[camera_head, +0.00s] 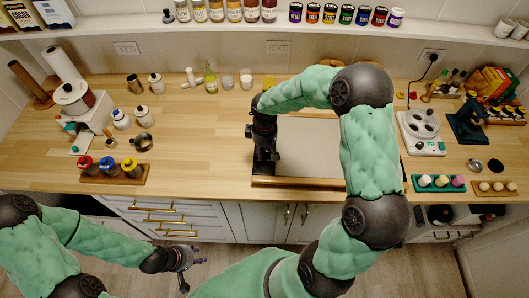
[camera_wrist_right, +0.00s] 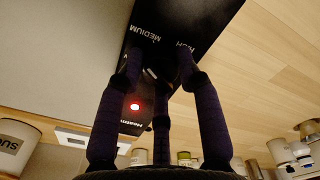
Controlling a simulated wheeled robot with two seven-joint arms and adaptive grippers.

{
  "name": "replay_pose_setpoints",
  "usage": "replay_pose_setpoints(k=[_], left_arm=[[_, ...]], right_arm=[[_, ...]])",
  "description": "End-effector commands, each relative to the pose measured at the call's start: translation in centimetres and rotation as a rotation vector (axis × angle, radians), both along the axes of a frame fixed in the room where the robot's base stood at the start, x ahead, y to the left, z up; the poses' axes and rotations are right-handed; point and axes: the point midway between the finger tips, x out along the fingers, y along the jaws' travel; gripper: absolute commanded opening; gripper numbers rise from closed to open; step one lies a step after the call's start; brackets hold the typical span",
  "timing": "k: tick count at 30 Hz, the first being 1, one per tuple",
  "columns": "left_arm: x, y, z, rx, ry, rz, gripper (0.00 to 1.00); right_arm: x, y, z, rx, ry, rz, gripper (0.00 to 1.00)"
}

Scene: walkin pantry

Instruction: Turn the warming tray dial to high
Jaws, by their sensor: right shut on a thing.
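The warming tray (camera_head: 310,145) lies on the wooden counter with a pale flat top. Its black control panel (camera_wrist_right: 175,20) fills the upper middle of the right wrist view, with a "MEDIUM" label, a partly covered label beside it and a lit red light (camera_wrist_right: 135,106). My right gripper (camera_head: 264,168) reaches down at the tray's left edge. In the right wrist view its fingers (camera_wrist_right: 157,66) close around the dial, which they mostly hide; its pointer setting cannot be read. My left gripper (camera_head: 190,268) hangs low in front of the cabinets, empty, with its fingers apart.
A wooden holder (camera_head: 115,178) with colored-lid jars stands at the left front of the counter.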

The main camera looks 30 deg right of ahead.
Motion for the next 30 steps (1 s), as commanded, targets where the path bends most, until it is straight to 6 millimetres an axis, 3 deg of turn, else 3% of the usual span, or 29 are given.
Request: replay_pose_setpoints(k=[30], left_arm=[[0.0, 0.0, -5.2, 0.0, 0.0, 0.0, 0.4]], right_arm=[[0.1, -0.1, -0.1, 0.0, -0.004, -0.963, 0.03]])
